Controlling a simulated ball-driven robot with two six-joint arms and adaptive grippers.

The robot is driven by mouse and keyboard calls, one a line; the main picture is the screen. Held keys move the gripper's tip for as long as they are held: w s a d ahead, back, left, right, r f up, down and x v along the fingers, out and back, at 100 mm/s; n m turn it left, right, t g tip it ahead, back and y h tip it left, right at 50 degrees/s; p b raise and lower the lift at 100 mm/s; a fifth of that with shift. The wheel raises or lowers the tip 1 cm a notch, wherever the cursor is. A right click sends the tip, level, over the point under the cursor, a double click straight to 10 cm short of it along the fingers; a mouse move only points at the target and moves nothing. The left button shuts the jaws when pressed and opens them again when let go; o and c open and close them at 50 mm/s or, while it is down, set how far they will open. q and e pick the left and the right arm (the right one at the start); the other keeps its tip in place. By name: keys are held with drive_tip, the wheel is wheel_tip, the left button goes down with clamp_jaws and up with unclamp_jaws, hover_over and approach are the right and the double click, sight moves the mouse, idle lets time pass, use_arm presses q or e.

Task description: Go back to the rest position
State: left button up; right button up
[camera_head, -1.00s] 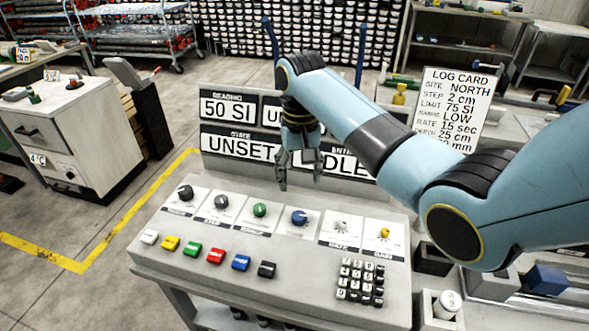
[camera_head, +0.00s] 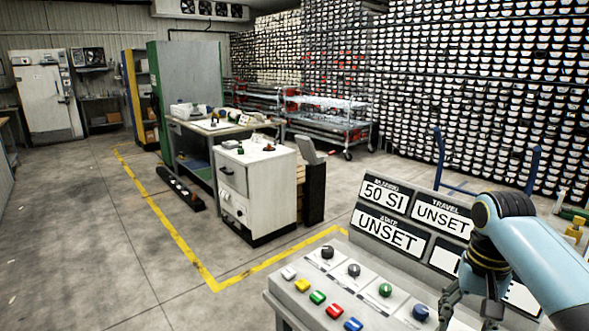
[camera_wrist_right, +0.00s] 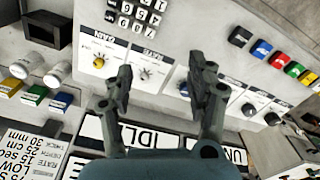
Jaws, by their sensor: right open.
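My right arm, light blue with black joints, reaches in from the right in the head view. Its gripper (camera_head: 468,306) hangs above the right part of the control console (camera_head: 275,297). In the right wrist view the two dark fingers of the right gripper (camera_wrist_right: 163,95) stand apart with nothing between them. Console knobs, among them a yellow one (camera_wrist_right: 98,63), lie beyond the fingers. The display panel (camera_head: 400,222) behind reads 50 SI and UNSET. My left gripper is in no view.
A white cabinet (camera_head: 262,215) and a workbench (camera_head: 230,130) stand left of the console. Yellow floor tape (camera_head: 180,245) runs past them, with bare floor at the left. In the right wrist view a log card (camera_wrist_right: 30,150) and small coloured blocks (camera_wrist_right: 35,95) sit beside the console.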

drive_tip(key=s+a+n+t, duration=0.2)
drive_tip(key=s+n, duration=0.1)
drive_tip(key=s, duration=1.3)
drive_tip(key=s+a+r+n+t, duration=0.1)
drive_tip(key=s+r, duration=0.2)
drive_tip(key=s, duration=0.3)
drive_tip(key=s+r+n+t, duration=0.1)
drive_tip(key=s+r+n, duration=0.15)
drive_tip(key=s, duration=0.25)
drive_tip(key=s+d+f+m+g+h+b, duration=0.2)
drive_tip(key=f+b, duration=1)
drive_tip(key=f, duration=2.8)
use_arm(q)
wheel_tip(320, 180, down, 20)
drive_tip(key=b, duration=0.8)
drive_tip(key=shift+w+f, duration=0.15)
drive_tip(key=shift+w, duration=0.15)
use_arm(e)
drive_tip(key=s+d+f+g+y, duration=0.1)
drive_tip(key=s+f, duration=1.7)
drive_tip(key=f, duration=0.4)
drive_tip(key=shift+s+n, duration=0.25)
drive_tip(key=shift+n, duration=0.1)
